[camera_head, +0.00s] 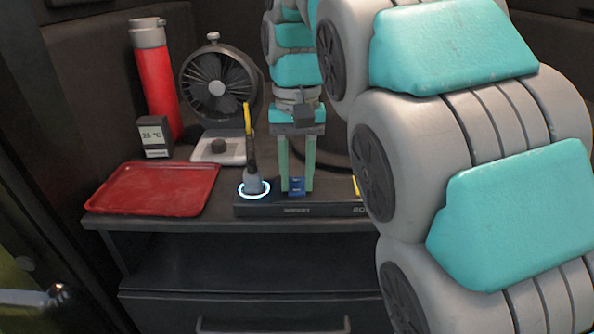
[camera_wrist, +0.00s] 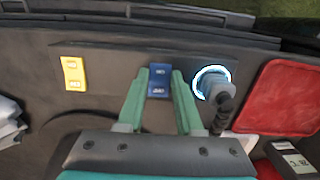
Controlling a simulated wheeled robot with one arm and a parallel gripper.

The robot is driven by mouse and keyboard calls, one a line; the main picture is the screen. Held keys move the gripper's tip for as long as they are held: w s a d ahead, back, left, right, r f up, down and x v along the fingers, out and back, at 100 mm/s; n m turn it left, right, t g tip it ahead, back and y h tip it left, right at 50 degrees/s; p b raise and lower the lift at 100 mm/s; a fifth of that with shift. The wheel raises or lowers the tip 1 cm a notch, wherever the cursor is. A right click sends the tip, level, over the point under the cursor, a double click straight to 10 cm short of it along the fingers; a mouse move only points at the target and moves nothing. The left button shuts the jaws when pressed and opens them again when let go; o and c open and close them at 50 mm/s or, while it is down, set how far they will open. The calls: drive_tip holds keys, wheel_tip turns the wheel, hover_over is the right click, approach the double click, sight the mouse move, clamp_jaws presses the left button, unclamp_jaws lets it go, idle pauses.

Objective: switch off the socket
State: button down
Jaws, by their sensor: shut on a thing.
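The socket is a dark power strip (camera_head: 270,210) along the front edge of the table top; in the wrist view its body (camera_wrist: 110,72) runs across the middle. A blue switch (camera_head: 297,187) is on it, also seen in the wrist view (camera_wrist: 159,82). A grey plug (camera_head: 253,183) with a black cable stands in the strip, ringed by a glowing white-blue light (camera_wrist: 212,82). My gripper (camera_head: 297,190) points down with its green fingers on either side of the blue switch, shut on it. A yellow switch (camera_wrist: 74,74) is farther along, mostly hidden by my arm in the head view.
A red tray (camera_head: 155,189) lies left of the strip. A drawer is below.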

drive_tip(key=g+p, duration=0.1)
drive_tip(key=p, duration=0.3)
drive_tip(key=shift+w+r+g, duration=0.25)
drive_tip(key=shift+r+g, duration=0.15)
drive_tip(key=shift+f+g+p, duration=0.3)
drive_tip(key=shift+p, duration=0.2)
drive_tip(key=c, duration=0.6)
unclamp_jaws()
drive_tip(key=shift+o, duration=0.2)
